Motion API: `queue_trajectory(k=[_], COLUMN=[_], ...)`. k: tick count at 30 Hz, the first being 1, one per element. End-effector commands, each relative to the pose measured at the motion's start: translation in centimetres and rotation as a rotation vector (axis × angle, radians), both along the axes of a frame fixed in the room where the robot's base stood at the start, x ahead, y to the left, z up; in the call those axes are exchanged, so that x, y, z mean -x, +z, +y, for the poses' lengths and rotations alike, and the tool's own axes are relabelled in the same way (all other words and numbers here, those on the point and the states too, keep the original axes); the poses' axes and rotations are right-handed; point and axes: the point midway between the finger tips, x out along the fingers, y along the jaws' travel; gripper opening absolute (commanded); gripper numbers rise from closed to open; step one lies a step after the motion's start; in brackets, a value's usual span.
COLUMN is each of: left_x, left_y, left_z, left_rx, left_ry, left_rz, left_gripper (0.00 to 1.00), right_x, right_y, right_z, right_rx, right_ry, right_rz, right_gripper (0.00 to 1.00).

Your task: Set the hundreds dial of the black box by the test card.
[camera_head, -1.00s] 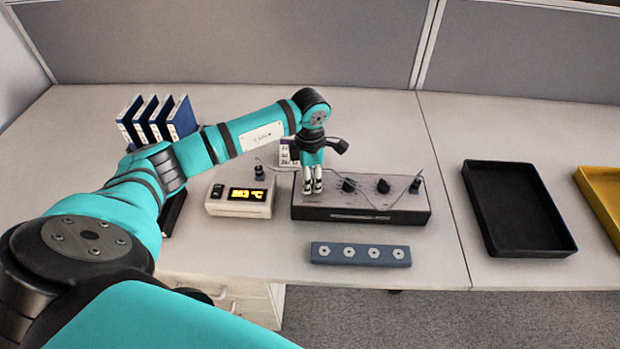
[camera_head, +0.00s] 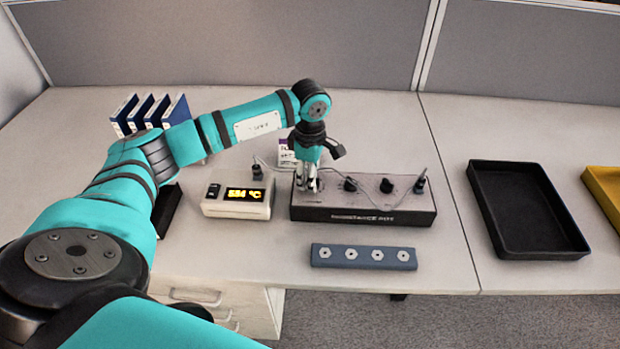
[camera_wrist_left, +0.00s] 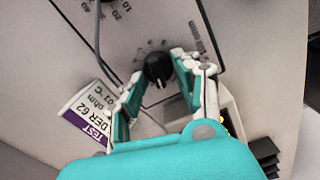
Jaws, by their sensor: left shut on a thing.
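The black resistance box (camera_head: 362,215) stands on the desk, its lettered dark front facing me and its grey top bearing a row of black knobs. My left gripper (camera_head: 308,184) reaches down on its leftmost knob. In the left wrist view that dial knob (camera_wrist_left: 158,68) sits between the fingertips, with a white pointer line; its scale marks are too small to read. The neighbouring dial's scale there shows 10, 20 and 40. The white and purple test card (camera_head: 286,153) stands behind the box, partly hidden by my gripper; it also shows in the wrist view (camera_wrist_left: 86,112). My right gripper is out of view.
A cream meter (camera_head: 225,208) with a lit yellow °C display stands left of the box, with cables running between them. A blue-grey socket strip (camera_head: 338,263) lies in front. A black tray (camera_head: 535,215) and yellow tray (camera_head: 603,190) are right; blue binders (camera_head: 150,112) are back left.

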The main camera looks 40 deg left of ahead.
Motion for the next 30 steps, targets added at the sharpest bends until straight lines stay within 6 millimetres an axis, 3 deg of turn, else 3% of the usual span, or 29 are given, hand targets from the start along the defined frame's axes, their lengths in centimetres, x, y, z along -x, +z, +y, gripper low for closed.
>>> queue_trajectory(k=[12, 13, 17, 25, 30], left_x=[-0.1, -0.1, -0.1, 0.0, -0.1], left_y=[0.1, 0.1, 0.1, 0.2, 2.1], left_z=[0.0, 0.0, 0.0, 0.0, 0.0], left_rx=[0.0, 0.0, 0.0, 0.001, 0.0], left_ry=[-0.007, -0.007, -0.007, -0.007, -0.006], left_rz=[-0.002, -0.002, -0.002, -0.001, -0.005], left_gripper=[0.0, 0.36, 0.5, 0.5, 0.5], right_x=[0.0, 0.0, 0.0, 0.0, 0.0], right_y=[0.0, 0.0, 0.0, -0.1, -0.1], right_z=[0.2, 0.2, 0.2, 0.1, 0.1], right_rx=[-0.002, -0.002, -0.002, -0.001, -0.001], right_ry=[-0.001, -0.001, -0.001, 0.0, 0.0], right_rz=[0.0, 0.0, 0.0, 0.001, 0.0], right_gripper=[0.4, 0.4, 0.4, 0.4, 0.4])
